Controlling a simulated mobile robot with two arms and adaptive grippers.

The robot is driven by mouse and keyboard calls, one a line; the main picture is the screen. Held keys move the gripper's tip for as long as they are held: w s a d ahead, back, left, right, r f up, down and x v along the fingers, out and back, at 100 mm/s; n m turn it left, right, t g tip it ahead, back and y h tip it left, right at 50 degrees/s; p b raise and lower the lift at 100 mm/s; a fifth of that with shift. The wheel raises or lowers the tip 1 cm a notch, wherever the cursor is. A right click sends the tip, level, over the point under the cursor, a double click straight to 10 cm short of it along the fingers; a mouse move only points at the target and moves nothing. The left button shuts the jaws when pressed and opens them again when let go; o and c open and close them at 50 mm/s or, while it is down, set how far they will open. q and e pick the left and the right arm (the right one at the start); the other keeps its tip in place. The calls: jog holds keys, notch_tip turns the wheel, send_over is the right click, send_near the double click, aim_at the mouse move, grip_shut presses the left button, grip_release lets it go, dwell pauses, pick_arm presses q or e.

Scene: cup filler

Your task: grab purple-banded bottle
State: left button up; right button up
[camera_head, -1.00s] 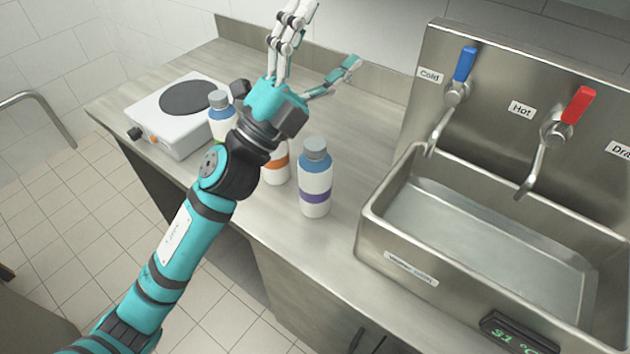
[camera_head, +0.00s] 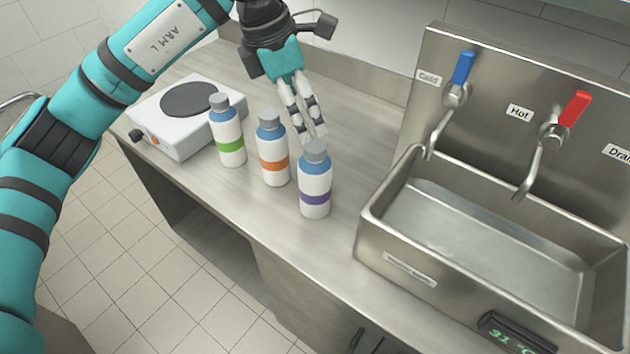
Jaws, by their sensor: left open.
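The purple-banded bottle (camera_head: 315,182) stands upright on the steel counter, white with a blue shoulder and grey cap. It is the rightmost of three bottles. My left gripper (camera_head: 308,128) is open and empty, its fingers pointing down just behind the bottle's cap in the picture. I cannot tell whether a fingertip touches the cap. My right gripper is not in view.
An orange-banded bottle (camera_head: 273,150) and a green-banded bottle (camera_head: 228,132) stand to the left. A hot plate (camera_head: 160,118) is at the far left. A steel sink (camera_head: 400,262) with cold and hot taps stands right. The counter (camera_head: 345,235) between bottle and sink is clear.

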aim_at(315, 146)
pick_arm(q)
jog(key=p+x, duration=0.2)
jog(key=x, duration=0.7)
jog(key=shift+d, duration=0.1)
jog(key=shift+w+d+f+p, duration=0.1)
jog(key=shift+f+p, duration=0.35)
jog(key=shift+p, duration=0.1)
jog(key=p+x, duration=0.1)
jog(key=x, duration=0.2)
jog(key=shift+w+f+p, duration=0.15)
jog(key=shift+f+p, duration=0.15)
jog(key=shift+p, duration=0.05)
jog(key=shift+d+f, duration=0.15)
jog(key=shift+f, duration=0.25)
jog(key=shift+c, duration=0.5)
jog(key=c, duration=1.6)
jog(key=shift+w, duration=0.1)
jog(key=shift+c, duration=0.5)
jog(key=shift+r, duration=0.1)
